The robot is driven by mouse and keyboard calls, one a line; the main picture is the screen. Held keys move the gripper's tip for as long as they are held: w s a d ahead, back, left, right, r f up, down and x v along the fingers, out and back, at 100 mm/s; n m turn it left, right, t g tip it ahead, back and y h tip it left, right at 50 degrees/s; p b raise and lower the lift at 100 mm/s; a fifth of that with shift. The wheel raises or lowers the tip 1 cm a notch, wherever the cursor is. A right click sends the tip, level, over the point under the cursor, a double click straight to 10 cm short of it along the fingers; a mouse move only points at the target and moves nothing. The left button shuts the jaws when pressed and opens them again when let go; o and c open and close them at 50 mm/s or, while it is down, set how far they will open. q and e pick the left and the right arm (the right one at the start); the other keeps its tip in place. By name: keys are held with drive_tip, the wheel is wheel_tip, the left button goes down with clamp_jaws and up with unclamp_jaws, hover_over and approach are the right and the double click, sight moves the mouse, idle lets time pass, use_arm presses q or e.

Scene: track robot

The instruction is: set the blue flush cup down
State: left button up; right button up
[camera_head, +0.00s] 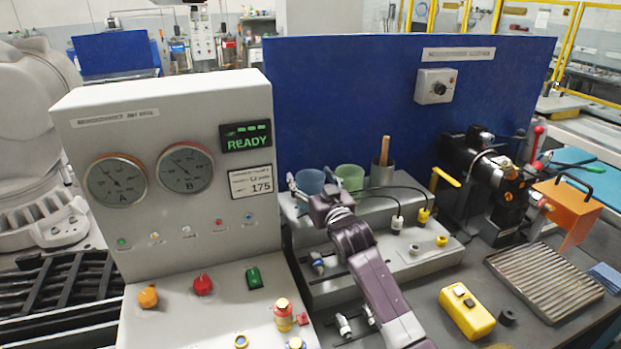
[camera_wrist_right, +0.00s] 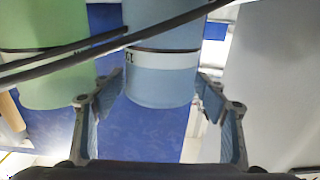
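The blue flush cup (camera_head: 311,178) stands upright at the left end of the grey raised shelf (camera_head: 375,208), beside the green cup (camera_head: 350,177). My right gripper (camera_head: 309,188) is at the cup from the front. The cup's base is hidden behind the gripper in the head view, so contact with the shelf is unclear. My left gripper is not in view.
A metal pot with a wooden handle (camera_head: 383,170) stands right of the green cup. Dark cables (camera_head: 398,205) arch over the shelf and cross before the cups in the wrist view. The gauge cabinet (camera_head: 170,170) stands close on the left; a blue panel (camera_head: 380,100) stands behind.

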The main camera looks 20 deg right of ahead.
drive_tip(key=shift+r, duration=0.2)
drive_tip(key=shift+s+f, duration=0.15)
drive_tip(key=shift+s, duration=0.1)
drive_tip(key=s+b, duration=0.1)
drive_tip(key=s, duration=1)
drive_tip(key=shift+s+d+b, duration=0.2)
drive_tip(key=shift+s+b, duration=0.1)
